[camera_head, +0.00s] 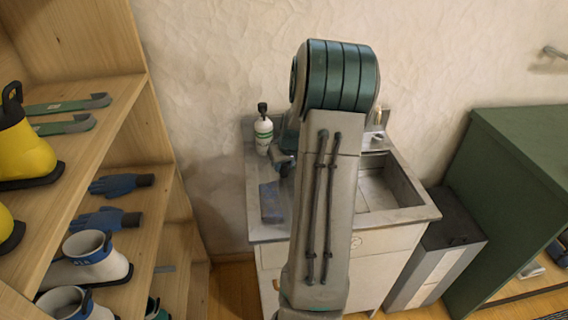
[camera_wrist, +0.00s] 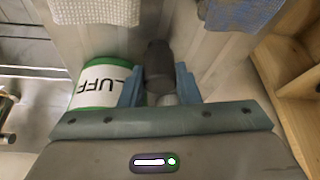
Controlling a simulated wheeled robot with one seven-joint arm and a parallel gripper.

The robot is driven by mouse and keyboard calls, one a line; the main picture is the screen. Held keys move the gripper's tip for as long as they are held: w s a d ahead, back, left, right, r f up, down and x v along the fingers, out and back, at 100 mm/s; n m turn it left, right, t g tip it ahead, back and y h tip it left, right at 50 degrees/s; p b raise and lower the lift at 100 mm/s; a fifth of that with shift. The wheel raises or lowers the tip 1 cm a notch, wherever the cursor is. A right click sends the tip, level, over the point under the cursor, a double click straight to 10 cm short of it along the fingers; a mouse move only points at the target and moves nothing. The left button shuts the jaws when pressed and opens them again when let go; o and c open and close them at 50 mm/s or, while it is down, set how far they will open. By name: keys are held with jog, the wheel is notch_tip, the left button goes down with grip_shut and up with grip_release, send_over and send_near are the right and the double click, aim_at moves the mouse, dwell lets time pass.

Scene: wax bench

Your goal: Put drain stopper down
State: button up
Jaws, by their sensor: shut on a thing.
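The drain stopper (camera_wrist: 159,62) appears as a dark grey, rounded piece between the two blue fingers of my gripper (camera_wrist: 160,86) in the wrist view. A paler part shows at its lower end. The fingers are shut on it. In the head view my gripper (camera_head: 286,166) is mostly hidden behind my arm, over the left part of the sink unit's top, and the stopper cannot be made out. The sink basin (camera_head: 385,190) lies to the right of my arm. I cannot tell whether the stopper touches the worktop.
A white and green bottle (camera_head: 264,133) stands close left of my gripper; a lettered container (camera_wrist: 100,84) is beside the fingers. A blue flat item (camera_head: 271,203) lies on the worktop (camera_head: 268,233). Cloths (camera_wrist: 240,14) show at the wrist view's top. Shelves (camera_head: 150,130) stand left.

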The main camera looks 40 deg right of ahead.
jog(key=shift+f, duration=0.2)
jog(key=o, duration=1)
jog(key=shift+r, duration=0.1)
jog(key=shift+c, duration=0.2)
jog(key=shift+r, duration=0.1)
